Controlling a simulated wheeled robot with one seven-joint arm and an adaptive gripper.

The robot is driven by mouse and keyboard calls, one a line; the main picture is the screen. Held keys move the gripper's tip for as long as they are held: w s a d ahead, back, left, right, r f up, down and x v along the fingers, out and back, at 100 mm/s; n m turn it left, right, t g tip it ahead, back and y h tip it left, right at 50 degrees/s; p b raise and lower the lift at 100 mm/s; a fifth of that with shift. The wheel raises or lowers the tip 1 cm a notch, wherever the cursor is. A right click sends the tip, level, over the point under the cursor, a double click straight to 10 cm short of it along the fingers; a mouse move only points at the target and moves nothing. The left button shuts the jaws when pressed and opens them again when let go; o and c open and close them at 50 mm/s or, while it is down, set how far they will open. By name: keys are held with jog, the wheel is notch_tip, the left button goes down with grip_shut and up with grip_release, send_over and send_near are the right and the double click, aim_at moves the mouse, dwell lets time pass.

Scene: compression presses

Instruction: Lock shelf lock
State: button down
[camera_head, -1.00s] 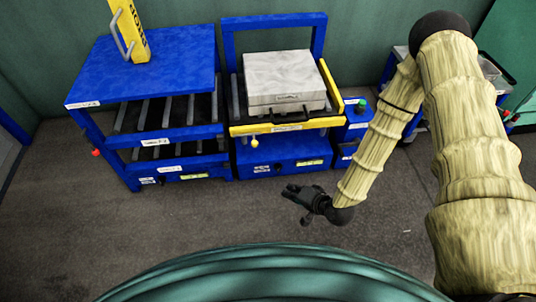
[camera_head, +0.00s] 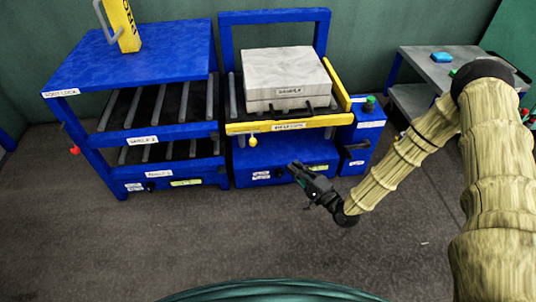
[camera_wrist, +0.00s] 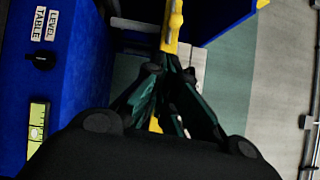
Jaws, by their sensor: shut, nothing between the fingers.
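A blue roller shelf rack (camera_head: 128,62) stands at left. A red knob (camera_head: 74,150) sticks out at its left side, and small labels run along its front edges. I cannot tell for certain which part is the shelf lock. A yellow round knob (camera_head: 253,141) hangs under the yellow front bar (camera_head: 240,128) of the blue press beside the rack. My gripper (camera_head: 295,168) is shut and empty, in front of the press's lower right front, apart from the rack. Its dark fingers also show in the wrist view (camera_wrist: 170,75), with yellow metal beyond them.
A grey-white block (camera_head: 285,70) sits on the press. A black knob by the "LEVEL TABLE" label (camera_wrist: 45,25) shows at left in the wrist view. A blue box with a green button (camera_head: 368,104) and a grey table (camera_head: 425,65) stand right. The floor in front is clear.

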aim_at(253, 142)
jog(key=shift+w+d+f+t+y+b, duration=0.1)
jog(key=shift+w+d+t+y+b, duration=0.2)
jog(key=shift+w+d+t+b, duration=0.2)
jog(key=s+a+b+x, duration=0.1)
jog(key=b+x, duration=0.5)
jog(key=x, duration=0.6)
jog(key=shift+a, duration=0.85)
jog(key=shift+a, duration=0.1)
jog(key=shift+s+a+p, duration=0.15)
jog(key=shift+a+p, duration=0.65)
jog(key=shift+a, duration=1.6)
